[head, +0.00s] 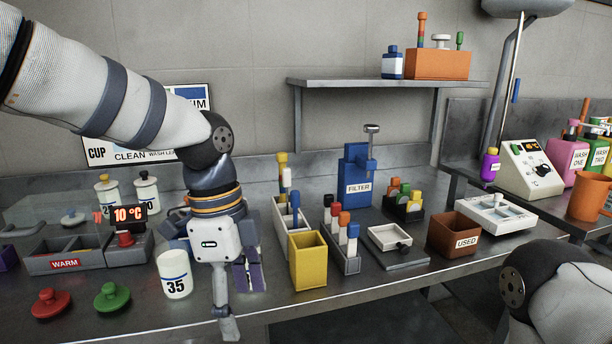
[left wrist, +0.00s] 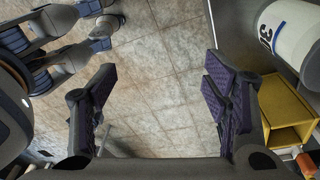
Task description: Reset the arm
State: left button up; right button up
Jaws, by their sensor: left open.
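My left arm (head: 130,100) reaches in from the upper left. My left gripper (head: 239,303) points down at the bench's front edge, between the white "35" jar (head: 175,274) and the yellow box (head: 308,261). In the left wrist view the left gripper (left wrist: 160,90) has its purple-padded fingers wide apart with only floor between them. The jar (left wrist: 290,28) and the yellow box (left wrist: 288,112) show to the right of the fingers there, apart from them. Part of my right arm (head: 555,290) shows at the lower right, its gripper out of frame.
Red (head: 51,303) and green (head: 112,297) knobbed lids lie at the left front. A rack of capped vials (head: 343,250), a blue filter stand (head: 357,172), a brown "USED" box (head: 455,234) and a white tray (head: 497,215) stand rightward. A shelf (head: 385,83) hangs above.

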pick_arm(q)
jog(key=s+a+f+n+g+h, duration=0.1)
jog(key=s+f+n, duration=0.35)
jog(key=f, duration=0.65)
jog(key=s+a+f+n, duration=0.1)
jog(key=s+f+n, duration=0.4)
jog(key=f, duration=0.6)
jog(key=s+a+f+n, duration=0.3)
jog(key=s, duration=0.4)
jog(key=s+a+f+n+y, duration=0.1)
jog(key=s+a+f+n, duration=0.2)
jog(key=s, duration=0.4)
jog(key=s+a+f+n+y, duration=0.1)
jog(key=s+a+f+n, duration=0.2)
jog(key=s, duration=0.4)
jog(key=shift+s+a+f+n, duration=0.2)
jog(key=shift+a+n, duration=0.25)
jog(key=shift+a, duration=0.65)
jog(key=shift+r, duration=0.1)
